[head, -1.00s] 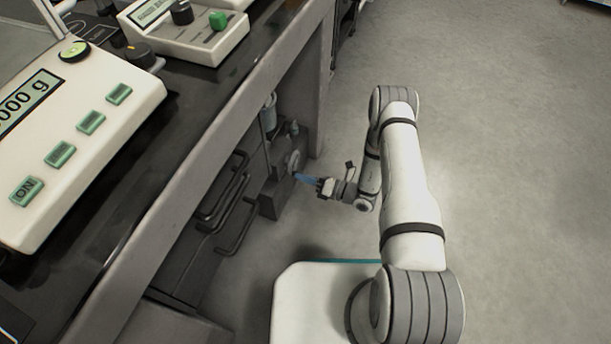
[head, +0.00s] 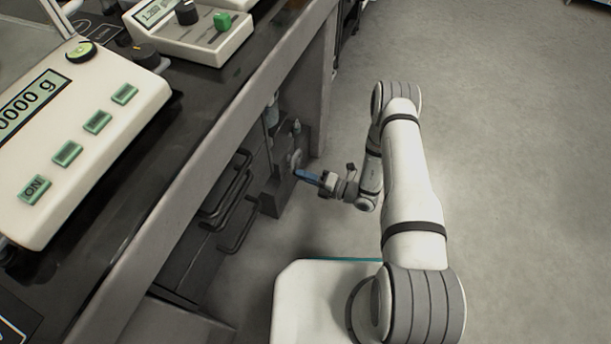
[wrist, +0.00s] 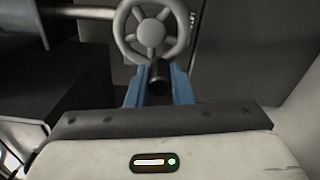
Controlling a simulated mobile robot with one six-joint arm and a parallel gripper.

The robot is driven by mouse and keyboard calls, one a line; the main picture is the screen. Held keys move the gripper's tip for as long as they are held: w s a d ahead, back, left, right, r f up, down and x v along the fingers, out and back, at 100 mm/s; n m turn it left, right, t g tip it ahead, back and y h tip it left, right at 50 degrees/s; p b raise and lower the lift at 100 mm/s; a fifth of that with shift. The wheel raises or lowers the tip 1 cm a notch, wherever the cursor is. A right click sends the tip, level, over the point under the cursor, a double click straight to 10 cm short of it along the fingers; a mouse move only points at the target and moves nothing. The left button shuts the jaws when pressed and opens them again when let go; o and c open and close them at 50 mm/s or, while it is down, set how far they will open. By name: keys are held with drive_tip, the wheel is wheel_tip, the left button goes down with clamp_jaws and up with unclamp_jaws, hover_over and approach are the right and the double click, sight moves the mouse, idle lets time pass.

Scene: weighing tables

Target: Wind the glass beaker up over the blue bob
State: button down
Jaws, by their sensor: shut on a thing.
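A grey spoked handwheel (wrist: 151,32) is mounted on a dark box under the bench, and it shows small in the head view (head: 294,160). Its short dark handle (wrist: 159,76) sticks out toward my wrist camera at the wheel's lower rim. My gripper (wrist: 159,88) has its blue fingers on either side of this handle and is shut on it. In the head view my gripper (head: 310,178) reaches in from the right. A pale upright shape (head: 271,114) shows partly under the bench edge; I cannot tell if it is the beaker. I cannot make out the blue bob.
The bench (head: 180,185) overhangs the handwheel. A white balance (head: 75,140) with green buttons stands on it, with a second instrument (head: 190,38) farther back. Dark looped handles (head: 238,222) stick out left of the wheel's box (head: 275,198). The floor (head: 500,150) at right is clear.

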drive_tip(key=c, duration=1.3)
unclamp_jaws()
drive_tip(key=shift+p+v, duration=1.1)
drive_tip(key=shift+v, duration=2.85)
